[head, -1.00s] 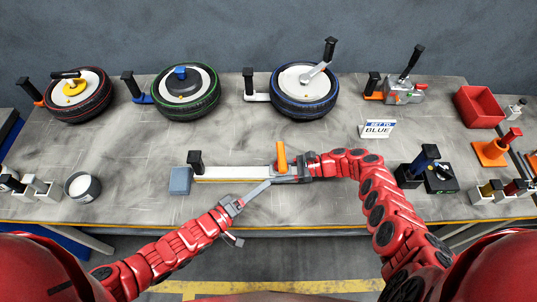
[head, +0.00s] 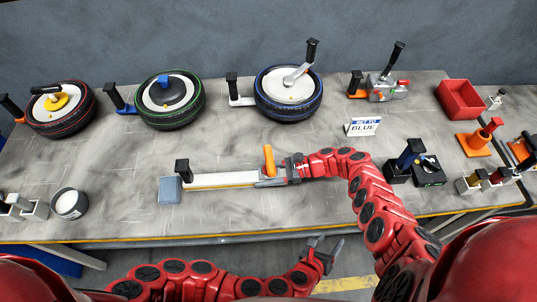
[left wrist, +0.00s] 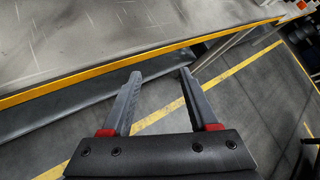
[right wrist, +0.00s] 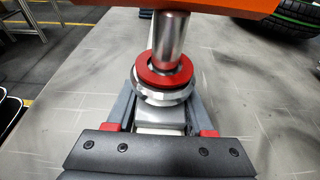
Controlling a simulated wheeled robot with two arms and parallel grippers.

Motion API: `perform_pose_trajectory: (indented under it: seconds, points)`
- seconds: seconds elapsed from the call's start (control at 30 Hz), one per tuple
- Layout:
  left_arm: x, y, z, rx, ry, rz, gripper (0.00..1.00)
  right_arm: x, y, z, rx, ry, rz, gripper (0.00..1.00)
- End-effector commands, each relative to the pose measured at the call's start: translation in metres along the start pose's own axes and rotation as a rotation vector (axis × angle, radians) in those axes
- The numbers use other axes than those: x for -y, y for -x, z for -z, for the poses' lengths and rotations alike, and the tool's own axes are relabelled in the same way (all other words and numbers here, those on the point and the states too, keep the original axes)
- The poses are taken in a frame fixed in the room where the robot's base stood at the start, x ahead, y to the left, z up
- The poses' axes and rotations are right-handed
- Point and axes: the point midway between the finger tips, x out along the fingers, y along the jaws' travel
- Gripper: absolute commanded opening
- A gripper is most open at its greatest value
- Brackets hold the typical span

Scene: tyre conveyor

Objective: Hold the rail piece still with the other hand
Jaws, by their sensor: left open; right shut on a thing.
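The rail piece (head: 222,180) is a long pale bar lying on the table, with a black upright handle at its left end and an orange lever (head: 268,160) at its right end. My right gripper (head: 290,169) is shut on the right end of it. In the right wrist view my right gripper (right wrist: 160,115) has its fingers on either side of a pale metal block under a red ring (right wrist: 165,72) and a metal post.
A blue-grey block (head: 170,190) stands at the rail piece's left end. Three tyres line the back, the blue-striped one (head: 288,95) nearest the "BLUE" sign (head: 363,127). A red bin (head: 460,98) is at the right. The table's yellow front edge (head: 220,238) lies between my left gripper and the rail piece.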

Motion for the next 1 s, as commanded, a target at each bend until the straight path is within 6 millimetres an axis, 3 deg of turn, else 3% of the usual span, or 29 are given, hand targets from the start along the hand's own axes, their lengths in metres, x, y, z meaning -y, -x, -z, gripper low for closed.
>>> perform_pose_trajectory:
  seconds: [0.07, 0.13, 0.27, 0.4, 0.5, 0.7, 1.0]
  points:
    - [0.013, 0.005, -0.013, 0.072, -0.191, -0.017, 0.60, 0.000, 0.000, -0.001, 0.001, 0.000, 0.000, 0.21]
    - [0.012, 0.009, -0.032, 0.155, -0.342, -0.079, 0.60, 0.000, 0.000, -0.001, 0.001, 0.000, 0.000, 0.21]
    - [-0.038, 0.015, -0.078, 0.318, -0.361, -0.297, 0.60, 0.000, 0.000, -0.001, 0.001, 0.001, 0.000, 0.21]
    - [-0.088, 0.036, -0.123, 0.504, -0.296, -0.496, 0.60, 0.000, 0.000, -0.001, 0.001, 0.001, 0.000, 0.21]
    - [-0.111, 0.055, -0.146, 0.620, -0.253, -0.592, 0.60, 0.000, 0.000, -0.001, 0.001, 0.001, 0.000, 0.21]
    - [-0.129, 0.076, -0.167, 0.736, -0.208, -0.671, 0.60, 0.000, 0.000, -0.001, 0.001, 0.000, 0.000, 0.21]
    - [-0.147, 0.061, -0.189, 0.746, -0.206, -0.681, 0.60, 0.000, 0.000, -0.001, 0.001, 0.001, 0.000, 0.21]
